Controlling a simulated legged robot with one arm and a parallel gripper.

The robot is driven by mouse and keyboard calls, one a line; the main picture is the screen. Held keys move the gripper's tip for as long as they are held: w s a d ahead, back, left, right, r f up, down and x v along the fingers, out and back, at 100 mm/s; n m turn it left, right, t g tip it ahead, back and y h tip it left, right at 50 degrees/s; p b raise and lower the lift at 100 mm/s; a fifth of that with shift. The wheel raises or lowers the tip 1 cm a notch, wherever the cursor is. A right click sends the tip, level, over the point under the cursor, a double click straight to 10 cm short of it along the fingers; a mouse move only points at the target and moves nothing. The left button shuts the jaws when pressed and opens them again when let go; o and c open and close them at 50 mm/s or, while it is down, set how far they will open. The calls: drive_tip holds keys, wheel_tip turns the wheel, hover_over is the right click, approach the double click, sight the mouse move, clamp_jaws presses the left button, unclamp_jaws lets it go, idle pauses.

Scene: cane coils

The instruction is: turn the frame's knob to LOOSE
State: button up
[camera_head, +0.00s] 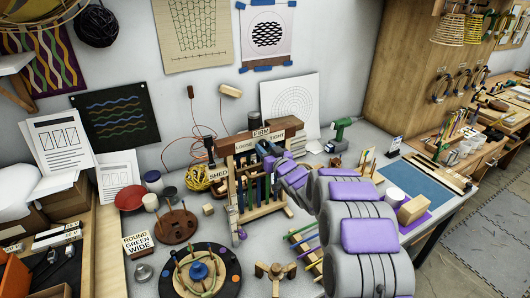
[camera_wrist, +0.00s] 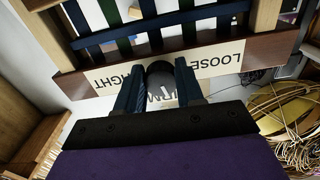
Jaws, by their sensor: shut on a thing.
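The wooden frame (camera_head: 236,190) stands on the bench in the head view, strung with dark blue and green strips. Its label board (camera_head: 243,146) reads LOOSE at left, FIRM at top and TIGHT at right. In the wrist view the board (camera_wrist: 220,62) appears upside down. The dark round knob (camera_wrist: 160,72) sits at the board's middle, with a pale pointer mark towards the FIRM label. My gripper (camera_wrist: 160,84) is shut on the knob, one blue finger on each side. In the head view my gripper (camera_head: 272,158) reaches the frame from the right and hides the knob.
A round board with pegs (camera_head: 232,262) and a small wooden stand (camera_head: 275,270) are in front of the frame. A yellow coil (camera_head: 198,178) is left of it, and a green drill (camera_head: 340,133) stands behind at right. Cane coils (camera_wrist: 285,120) show at the wrist view's right.

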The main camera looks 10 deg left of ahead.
drive_tip(key=n+b, duration=0.2)
drive_tip(key=n, duration=0.1)
drive_tip(key=shift+d+f+n+b, duration=0.1)
drive_tip(key=shift+f+n+b, duration=0.05)
drive_tip(key=shift+n+b, duration=0.2)
drive_tip(key=n+b, duration=0.3)
drive_tip(key=shift+w+n, duration=0.1)
drive_tip(key=shift+n, duration=0.25)
drive_tip(key=n+b, duration=0.4)
drive_tip(key=n, duration=0.1)
drive_tip(key=shift+d, duration=0.1)
drive_tip(key=shift+n+b, duration=1.2)
drive_tip(key=shift+n, duration=0.3)
drive_tip(key=o, duration=1)
drive_tip(key=shift+r, duration=0.2)
drive_tip(key=shift+o, duration=0.2)
